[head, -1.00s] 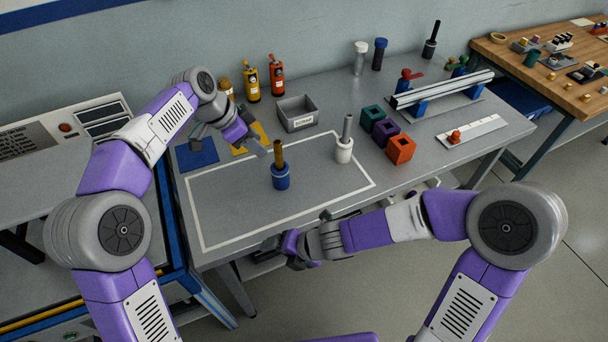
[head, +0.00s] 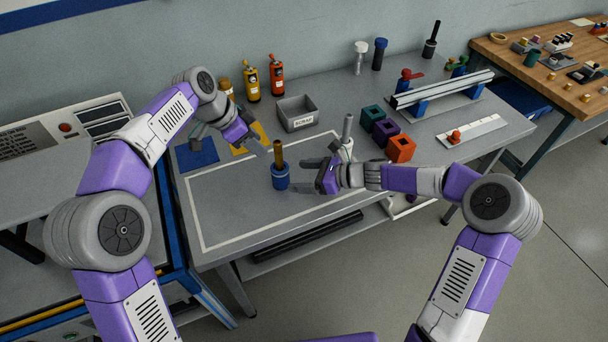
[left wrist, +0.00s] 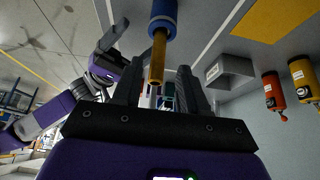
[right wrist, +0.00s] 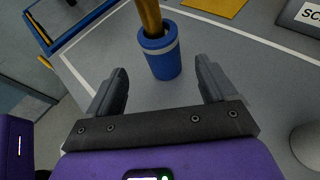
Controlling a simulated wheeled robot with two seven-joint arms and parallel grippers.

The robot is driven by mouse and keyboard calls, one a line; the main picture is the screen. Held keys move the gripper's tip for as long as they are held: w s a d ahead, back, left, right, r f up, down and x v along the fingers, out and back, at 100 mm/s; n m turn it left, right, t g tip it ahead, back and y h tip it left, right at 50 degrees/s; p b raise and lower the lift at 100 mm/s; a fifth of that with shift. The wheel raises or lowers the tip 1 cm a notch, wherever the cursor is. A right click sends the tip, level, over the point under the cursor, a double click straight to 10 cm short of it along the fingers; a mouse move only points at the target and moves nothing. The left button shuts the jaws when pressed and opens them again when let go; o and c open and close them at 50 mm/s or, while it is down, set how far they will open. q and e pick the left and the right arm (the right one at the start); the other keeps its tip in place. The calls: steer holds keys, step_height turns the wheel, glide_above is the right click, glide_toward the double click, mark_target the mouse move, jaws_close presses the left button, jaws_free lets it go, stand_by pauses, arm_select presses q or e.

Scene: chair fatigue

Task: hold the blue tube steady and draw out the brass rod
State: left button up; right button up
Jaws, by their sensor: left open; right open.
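The blue tube (head: 280,180) stands upright on the grey bench inside the white outline. The brass rod (head: 278,152) sticks up out of its top; both also show in the right wrist view, tube (right wrist: 160,60) and rod (right wrist: 150,18). My left gripper (head: 262,149) is open and empty, beside the rod's upper part at its left. In the left wrist view the rod (left wrist: 158,58) lies in line with the gap between the open fingers. My right gripper (head: 301,176) is open, low at the tube's right, its fingers pointing at the tube. The tube is just beyond its fingertips.
A white tube (head: 347,153) with a grey rod stands right behind my right gripper, partly hidden. A grey bin (head: 297,121), orange block (head: 401,150) and rail fixture (head: 440,92) stand farther back and right. The outlined area's front left is clear.

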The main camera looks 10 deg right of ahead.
mark_target(281, 176)
steer(key=shift+w+a+f, duration=0.3)
steer(key=shift+f, duration=0.05)
steer(key=x, duration=0.6)
steer(key=shift+w+a+f, duration=0.1)
steer(key=shift+a+f, duration=0.05)
steer(key=shift+a, duration=0.15)
steer(key=shift+c, duration=0.2)
